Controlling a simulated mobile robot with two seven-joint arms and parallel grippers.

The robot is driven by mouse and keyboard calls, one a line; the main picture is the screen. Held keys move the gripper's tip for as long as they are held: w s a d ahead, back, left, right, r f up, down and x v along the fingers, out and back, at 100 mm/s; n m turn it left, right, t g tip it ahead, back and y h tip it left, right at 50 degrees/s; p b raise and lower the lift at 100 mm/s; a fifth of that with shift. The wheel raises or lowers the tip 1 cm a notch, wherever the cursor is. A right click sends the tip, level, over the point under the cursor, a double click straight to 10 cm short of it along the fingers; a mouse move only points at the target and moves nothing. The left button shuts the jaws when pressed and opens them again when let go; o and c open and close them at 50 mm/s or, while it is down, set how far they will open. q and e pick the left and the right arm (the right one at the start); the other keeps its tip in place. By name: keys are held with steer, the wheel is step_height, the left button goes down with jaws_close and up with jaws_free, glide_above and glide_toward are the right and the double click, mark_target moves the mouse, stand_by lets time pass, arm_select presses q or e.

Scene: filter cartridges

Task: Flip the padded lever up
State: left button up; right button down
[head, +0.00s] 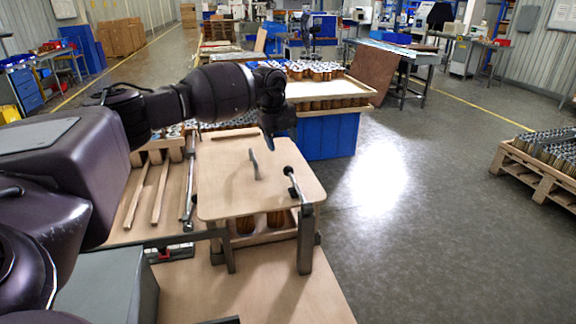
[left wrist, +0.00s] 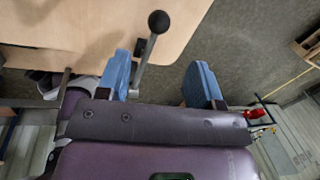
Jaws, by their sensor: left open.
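The lever (head: 296,187), a thin grey rod with a black ball on its end, sits at the right edge of a wooden board (head: 225,190) and leans up from a grey bracket. In the left wrist view the lever (left wrist: 149,50) shows its black ball beyond the fingertips, and its rod runs down beside the left-hand blue finger. My left gripper (head: 268,143) is above the board, up and left of the ball. In the left wrist view my left gripper (left wrist: 162,78) is open with blue-padded fingers apart and nothing held. Contact with the rod cannot be told. My right gripper is not in view.
A blue-based table (head: 325,138) with cartridges stands behind. The floor to the right is clear up to a pallet (head: 535,168).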

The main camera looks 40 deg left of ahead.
arm_select(q)
glide_above(288, 168)
steer(key=f, duration=0.3)
steer(key=a+f, duration=0.1)
steer(key=shift+s+f, duration=0.15)
steer(key=shift+s, duration=0.1)
steer(key=f, duration=0.2)
steer(key=f+b, duration=0.1)
steer(key=f, duration=0.1)
steer(key=shift+w+d, duration=0.2)
steer(key=shift+w, duration=0.15)
steer(key=shift+w+f, duration=0.15)
steer(key=shift+f, duration=0.45)
steer(key=shift+d+f, duration=0.1)
steer(key=shift+f, duration=0.15)
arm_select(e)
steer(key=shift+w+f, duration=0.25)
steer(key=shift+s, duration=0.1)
arm_select(q)
steer(key=shift+w, duration=0.1)
jaws_close()
